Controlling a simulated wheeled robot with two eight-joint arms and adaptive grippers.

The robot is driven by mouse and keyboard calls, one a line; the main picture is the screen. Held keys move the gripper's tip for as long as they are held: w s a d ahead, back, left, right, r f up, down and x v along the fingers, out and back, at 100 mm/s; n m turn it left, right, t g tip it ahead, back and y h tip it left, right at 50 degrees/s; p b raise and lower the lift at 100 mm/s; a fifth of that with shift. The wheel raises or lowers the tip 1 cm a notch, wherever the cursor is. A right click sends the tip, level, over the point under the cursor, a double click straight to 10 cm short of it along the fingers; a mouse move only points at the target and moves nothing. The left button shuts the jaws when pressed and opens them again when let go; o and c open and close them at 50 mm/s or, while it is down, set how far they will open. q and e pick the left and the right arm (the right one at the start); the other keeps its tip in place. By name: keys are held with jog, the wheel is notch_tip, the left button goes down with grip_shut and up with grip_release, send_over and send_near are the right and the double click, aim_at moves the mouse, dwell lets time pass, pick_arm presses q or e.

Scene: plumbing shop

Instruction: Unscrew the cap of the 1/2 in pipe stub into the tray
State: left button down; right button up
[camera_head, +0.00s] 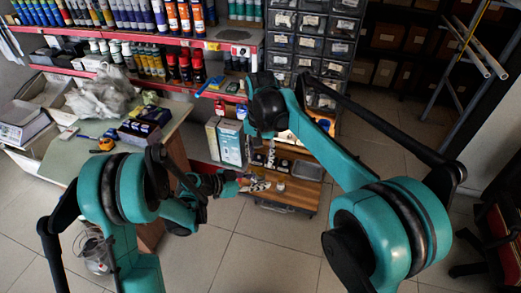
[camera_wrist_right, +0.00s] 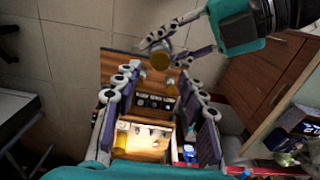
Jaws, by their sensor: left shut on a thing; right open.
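My left gripper (camera_head: 262,184) reaches in low from the left, over the wooden work surface (camera_head: 290,196). In the right wrist view my left gripper (camera_wrist_right: 163,40) is shut on a short brass-coloured cylinder (camera_wrist_right: 160,60), seemingly the pipe stub. I cannot make out its cap or thread. My right gripper (camera_head: 270,155) points down above the same surface. In the right wrist view its two fingers (camera_wrist_right: 163,108) are spread with nothing between them, and the cylinder is beyond their tips. I cannot tell for sure which thing is the tray; a dark holder with several round items (camera_wrist_right: 155,103) shows there.
A shelf rack of bottles and cans (camera_head: 150,60) and dark drawer bins (camera_head: 312,45) stand behind. A cluttered table (camera_head: 75,150) is at the left. A light box (camera_head: 230,142) stands beside the work surface. Tiled floor (camera_head: 260,250) is open in front.

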aim_at(261, 170)
notch_tip(261, 170, down, 5)
dwell(0.3)
grip_shut()
jog(key=n, duration=0.9)
jog(key=shift+r, duration=0.25)
jog(key=shift+r, duration=0.9)
